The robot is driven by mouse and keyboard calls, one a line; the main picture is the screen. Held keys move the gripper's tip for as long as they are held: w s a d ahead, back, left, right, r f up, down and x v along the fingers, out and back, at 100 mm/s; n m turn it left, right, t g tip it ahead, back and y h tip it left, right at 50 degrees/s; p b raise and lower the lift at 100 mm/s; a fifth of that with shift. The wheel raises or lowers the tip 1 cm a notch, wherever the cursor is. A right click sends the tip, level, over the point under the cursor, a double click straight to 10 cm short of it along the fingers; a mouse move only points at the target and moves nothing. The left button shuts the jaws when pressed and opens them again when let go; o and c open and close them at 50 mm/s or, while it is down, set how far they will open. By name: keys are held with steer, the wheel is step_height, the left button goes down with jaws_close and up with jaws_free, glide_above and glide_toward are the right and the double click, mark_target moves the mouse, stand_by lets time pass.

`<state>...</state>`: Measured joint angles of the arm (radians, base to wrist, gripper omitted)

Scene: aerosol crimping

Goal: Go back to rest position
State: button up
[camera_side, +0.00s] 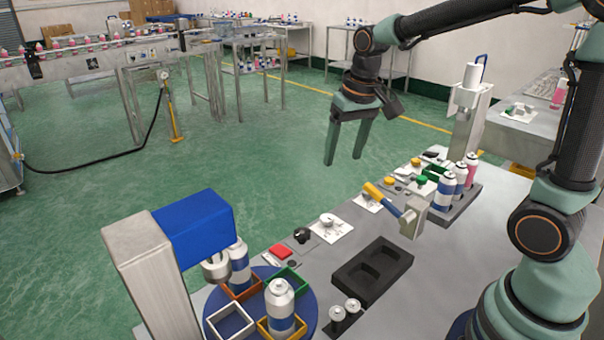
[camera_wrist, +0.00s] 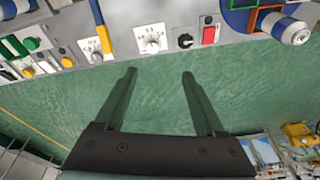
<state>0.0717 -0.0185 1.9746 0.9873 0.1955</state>
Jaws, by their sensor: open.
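My gripper (camera_side: 345,158) is open and empty. In the side view it hangs in the air with its two fingers pointing down, beyond the far edge of the workbench (camera_side: 335,265). In the wrist view the two fingers of my gripper (camera_wrist: 158,75) stand apart with only green floor between them. The bench edge with its dials and switches lies ahead of the fingertips, and nothing touches them.
A blue round turntable (camera_side: 310,302) holds cans in coloured square holders under a blue-topped press (camera_side: 195,228). A yellow-handled lever (camera_side: 383,197), a black empty tray (camera_side: 372,271) and a can rack (camera_side: 462,208) are on the bench. Open floor surrounds my gripper.

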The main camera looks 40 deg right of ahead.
steer(key=s+a+r+n+t, duration=0.2)
steer(key=s+n+t, duration=0.1)
steer(key=s, duration=0.7)
steer(key=shift+s+a+r, duration=0.25)
steer(key=shift+a+r, duration=0.15)
